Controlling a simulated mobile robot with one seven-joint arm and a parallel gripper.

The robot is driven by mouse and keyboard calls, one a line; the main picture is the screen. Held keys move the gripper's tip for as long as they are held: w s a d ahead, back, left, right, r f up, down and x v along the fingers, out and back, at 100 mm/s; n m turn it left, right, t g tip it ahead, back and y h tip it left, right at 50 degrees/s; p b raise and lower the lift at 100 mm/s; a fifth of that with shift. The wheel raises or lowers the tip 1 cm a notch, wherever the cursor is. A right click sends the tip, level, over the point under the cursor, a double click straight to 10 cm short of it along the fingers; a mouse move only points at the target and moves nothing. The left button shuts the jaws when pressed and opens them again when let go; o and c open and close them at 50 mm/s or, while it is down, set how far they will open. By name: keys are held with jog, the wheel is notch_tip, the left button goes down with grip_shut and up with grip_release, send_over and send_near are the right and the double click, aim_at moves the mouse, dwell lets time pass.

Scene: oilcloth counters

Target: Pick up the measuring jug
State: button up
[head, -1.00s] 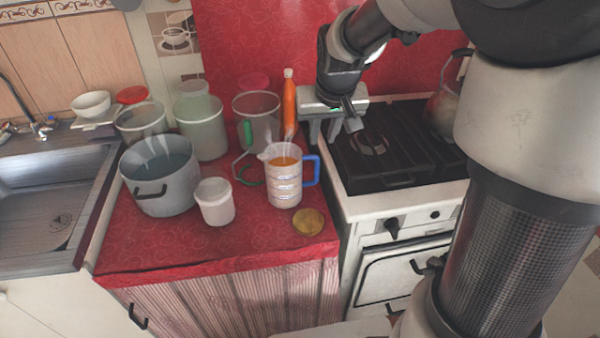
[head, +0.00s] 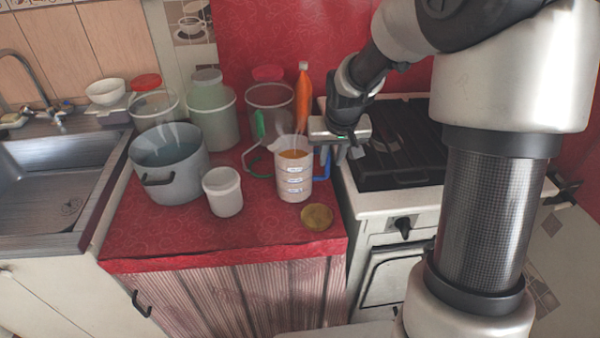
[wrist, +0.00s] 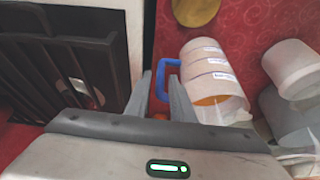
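The measuring jug (head: 294,178) is a pale cylinder with white label bands, orange contents and a blue handle on its right. It stands upright on the red counter, and it also shows in the wrist view (wrist: 211,75). My gripper (head: 338,155) is at the handle side of the jug, partly covering the handle in the head view. In the wrist view my gripper (wrist: 159,78) has its two fingers apart, with the blue handle (wrist: 164,76) at and between the fingertips. I see no clear grip on it. The lower handle is partly hidden by the right finger.
A white tub (head: 223,192), a grey pot (head: 170,180) and several tall containers stand left of and behind the jug. An orange bottle (head: 303,98) is behind it. A round yellowish lid (head: 317,216) lies in front. The stove (head: 400,160) is to the right.

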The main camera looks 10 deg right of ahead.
aim_at(328, 165)
jog(key=b+x, duration=0.1)
jog(key=x, duration=0.4)
jog(key=shift+a+f, duration=0.1)
jog(key=shift+a, duration=0.1)
grip_shut()
jog(key=shift+s+f, duration=0.1)
jog(key=shift+s, duration=0.05)
dwell(1.0)
jog(key=shift+r, duration=0.2)
